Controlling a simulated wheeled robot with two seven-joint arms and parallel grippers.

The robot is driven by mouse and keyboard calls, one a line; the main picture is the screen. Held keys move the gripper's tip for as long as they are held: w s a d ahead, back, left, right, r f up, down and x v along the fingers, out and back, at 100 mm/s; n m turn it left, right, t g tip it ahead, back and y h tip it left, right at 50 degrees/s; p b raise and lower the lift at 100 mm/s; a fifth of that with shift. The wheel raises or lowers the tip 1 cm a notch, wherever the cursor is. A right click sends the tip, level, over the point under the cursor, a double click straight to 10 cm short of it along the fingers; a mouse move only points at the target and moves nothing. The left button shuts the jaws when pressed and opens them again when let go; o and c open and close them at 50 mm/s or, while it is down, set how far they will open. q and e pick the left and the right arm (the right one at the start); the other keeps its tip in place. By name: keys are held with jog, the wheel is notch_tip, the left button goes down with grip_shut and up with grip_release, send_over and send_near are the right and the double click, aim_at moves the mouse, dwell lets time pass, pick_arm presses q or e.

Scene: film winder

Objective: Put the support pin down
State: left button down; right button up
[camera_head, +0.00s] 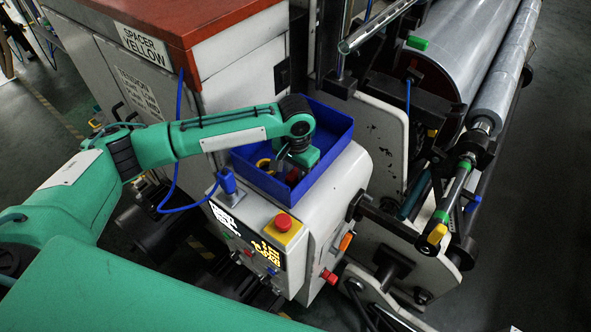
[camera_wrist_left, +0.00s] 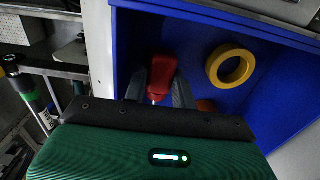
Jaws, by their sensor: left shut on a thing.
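The support pin, as far as I can tell, is the piece with a red head (camera_wrist_left: 163,75), seen between my left gripper's fingers in the left wrist view. My left gripper (camera_head: 291,168) is shut on it and points down into the blue tray (camera_head: 338,125). In the head view only a small red part (camera_head: 293,175) shows below the gripper. The gripper and wrist hide the rest of the pin. I cannot tell whether it touches the tray floor. The tray also shows in the left wrist view (camera_wrist_left: 132,60). My right gripper is not in view.
A yellow ring (camera_wrist_left: 232,66) lies in the tray, right of the red head in the left wrist view. The tray walls stand close around the gripper. A red emergency button (camera_head: 284,222) and a blue knob (camera_head: 228,180) are near the tray. Rollers (camera_head: 495,85) stand right.

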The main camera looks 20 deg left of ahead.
pick_arm(q)
jog(key=shift+f, duration=0.35)
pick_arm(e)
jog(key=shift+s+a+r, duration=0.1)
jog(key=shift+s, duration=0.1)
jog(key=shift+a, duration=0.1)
pick_arm(q)
jog(key=shift+f, duration=0.1)
jog(key=c, duration=1.4)
grip_release()
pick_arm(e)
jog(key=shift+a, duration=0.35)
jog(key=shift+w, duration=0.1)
